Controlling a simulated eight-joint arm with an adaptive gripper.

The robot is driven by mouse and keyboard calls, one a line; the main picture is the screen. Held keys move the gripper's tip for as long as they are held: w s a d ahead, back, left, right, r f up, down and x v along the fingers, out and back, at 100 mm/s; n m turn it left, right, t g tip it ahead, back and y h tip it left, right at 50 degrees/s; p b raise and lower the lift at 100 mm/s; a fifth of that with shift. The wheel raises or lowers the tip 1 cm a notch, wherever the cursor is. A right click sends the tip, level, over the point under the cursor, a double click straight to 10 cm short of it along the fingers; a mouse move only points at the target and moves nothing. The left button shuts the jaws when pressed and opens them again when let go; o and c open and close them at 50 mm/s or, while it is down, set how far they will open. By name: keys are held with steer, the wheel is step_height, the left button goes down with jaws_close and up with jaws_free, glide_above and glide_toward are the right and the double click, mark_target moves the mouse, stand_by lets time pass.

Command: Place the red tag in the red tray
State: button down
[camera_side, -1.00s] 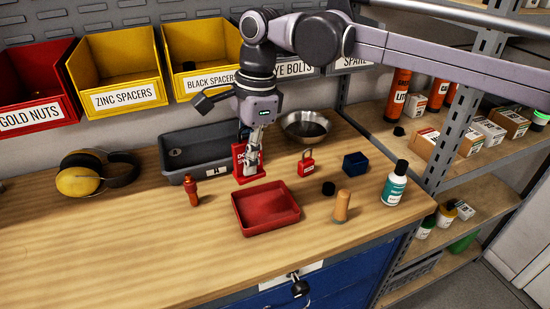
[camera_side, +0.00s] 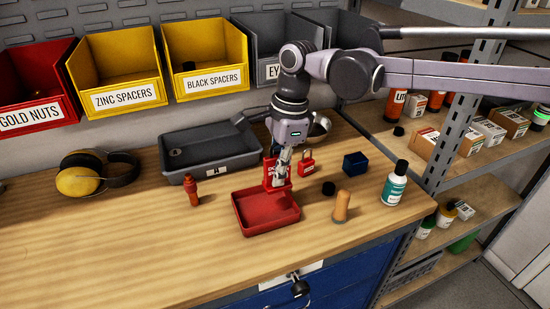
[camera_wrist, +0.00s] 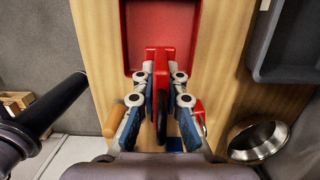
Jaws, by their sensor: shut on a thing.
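The red tag (camera_side: 270,176) is upright in my gripper (camera_side: 284,165), just above the back edge of the red tray. The red tray (camera_side: 266,222) lies empty on the wooden bench. In the wrist view, both fingers of my gripper (camera_wrist: 161,84) are shut on the red tag (camera_wrist: 158,56), which is seen edge-on. The red tray also shows in the wrist view (camera_wrist: 190,66), ahead of the fingertips. The fingers cover part of the tag in the side view.
A red padlock (camera_side: 306,164) stands close right of my gripper, with a blue box (camera_side: 355,163) beyond. A dark tray (camera_side: 235,163) lies behind. A wooden peg (camera_side: 341,206) and black cap (camera_side: 328,188) are right of the red tray. The bench front left is clear.

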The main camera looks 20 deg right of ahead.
mark_target(273, 147)
steer(key=a+f, duration=0.1)
steer(key=a, duration=0.2)
steer(key=shift+f, duration=2.4)
steer(key=shift+f, duration=0.1)
steer(key=c, duration=1.4)
jaws_free()
steer(key=r, duration=0.4)
steer(key=d+r, duration=0.1)
steer(key=r, duration=0.7)
steer(key=shift+s+d, duration=0.1)
steer(key=shift+d, duration=0.3)
